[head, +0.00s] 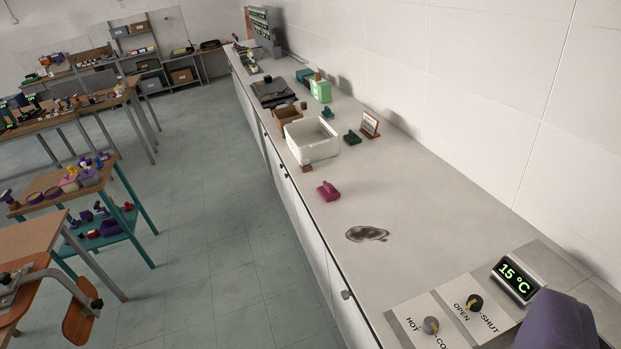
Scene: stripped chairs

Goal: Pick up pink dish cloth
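A small crumpled pink cloth (328,191) lies on the long pale counter (420,200), near its left edge. It sits in front of a white bin, with bare counter around it. It is small in the view, so its folds are hard to make out.
A white bin (312,140), a brown box (287,115), a green box (320,90) and a small framed stand (370,124) stand farther back. A dark stain (367,234), knobs (474,302) and a temperature display (518,279) are nearer. Cluttered tables (60,125) stand left; the floor (205,210) between is clear.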

